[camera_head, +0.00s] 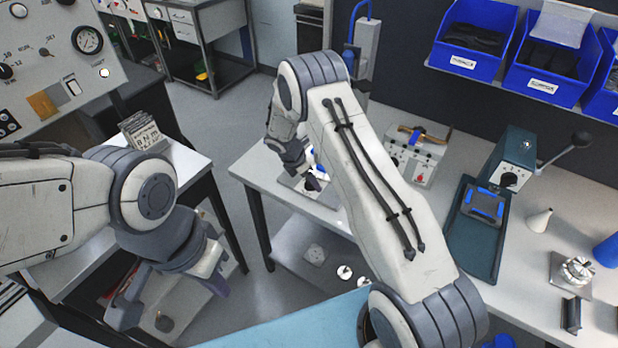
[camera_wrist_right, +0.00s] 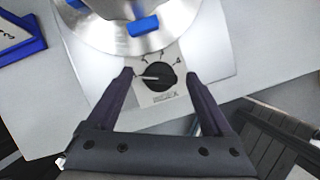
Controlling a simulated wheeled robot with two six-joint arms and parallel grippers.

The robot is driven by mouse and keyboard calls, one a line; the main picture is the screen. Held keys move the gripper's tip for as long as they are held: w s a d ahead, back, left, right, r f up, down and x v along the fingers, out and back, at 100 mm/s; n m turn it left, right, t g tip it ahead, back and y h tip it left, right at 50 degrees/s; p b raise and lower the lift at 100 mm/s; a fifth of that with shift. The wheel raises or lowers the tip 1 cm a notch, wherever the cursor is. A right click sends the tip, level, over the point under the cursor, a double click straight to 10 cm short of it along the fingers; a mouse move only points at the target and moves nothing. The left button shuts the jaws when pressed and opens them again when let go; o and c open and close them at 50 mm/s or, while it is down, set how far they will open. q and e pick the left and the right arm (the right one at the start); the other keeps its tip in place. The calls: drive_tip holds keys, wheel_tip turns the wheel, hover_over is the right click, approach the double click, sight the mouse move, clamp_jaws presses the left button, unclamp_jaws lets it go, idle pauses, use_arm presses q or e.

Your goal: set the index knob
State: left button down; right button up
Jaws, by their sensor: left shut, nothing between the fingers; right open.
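The index knob (camera_wrist_right: 158,76) is a round black knob with a white pointer line, on a light panel in the right wrist view. Its pointer faces left in the picture. Small marks ring its upper side, too small to read surely. My right gripper (camera_wrist_right: 159,74) is open, with one dark finger on each side of the knob; I cannot tell whether either touches it. In the head view my right gripper (camera_head: 309,181) is over the front left of the bench, and the knob is hidden there. My left gripper (camera_head: 219,285) is shut and empty at lower left.
A round metal part with a blue block (camera_wrist_right: 143,26) sits just above the knob. Blue bins (camera_head: 476,40) hang behind.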

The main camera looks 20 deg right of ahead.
clamp_jaws()
drive_tip(key=m+b, duration=0.1)
drive_tip(key=m, duration=0.1)
drive_tip(key=m+g+b, duration=0.1)
drive_tip(key=m, duration=0.1)
drive_tip(key=shift+w+f+g+b, duration=0.1)
drive_tip(key=shift+w+g+b, duration=0.1)
drive_tip(key=shift+g+b, duration=0.15)
drive_tip(key=m+g+b, duration=0.1)
drive_tip(key=m, duration=0.1)
drive_tip(key=m+g+b, duration=0.1)
drive_tip(key=m+b, duration=0.1)
drive_tip(key=m, duration=0.1)
drive_tip(key=shift+w, duration=0.1)
drive_tip(key=m+b, duration=0.1)
drive_tip(key=m, duration=0.1)
drive_tip(key=m+g+y+b, duration=0.1)
drive_tip(key=m, duration=0.1)
drive_tip(key=shift+w+d+m+y, duration=0.1)
drive_tip(key=shift+d+m+y, duration=0.05)
drive_tip(key=shift+m+y, duration=0.2)
drive_tip(key=shift+m+g+y+b, duration=0.4)
drive_tip(key=shift+m+y, duration=0.25)
drive_tip(key=shift+m, duration=1.3)
drive_tip(key=shift+r, duration=0.2)
